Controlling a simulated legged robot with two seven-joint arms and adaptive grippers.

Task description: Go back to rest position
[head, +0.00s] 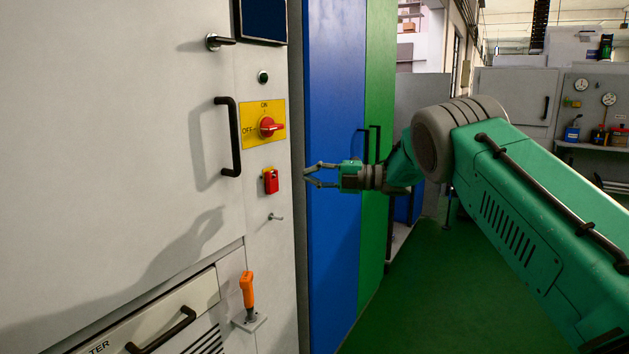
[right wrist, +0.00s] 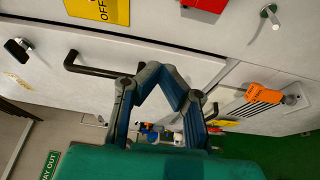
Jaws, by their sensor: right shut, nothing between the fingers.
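My right gripper (head: 307,175) is shut and empty in the head view. It points left toward the machine's control panel, held in the air with a gap to the panel's edge. My green right arm reaches in from the right side. In the right wrist view the shut fingers (right wrist: 155,75) show in front of the pale machine face, with nothing between them. My left gripper is not in view.
The pale machine (head: 120,120) fills the left, with a red rotary switch (head: 267,127), a red box (head: 270,181), a black door handle (head: 235,137) and an orange-handled tool (head: 247,290). A blue cabinet (head: 335,250) stands behind the gripper. Green floor (head: 410,310) is clear.

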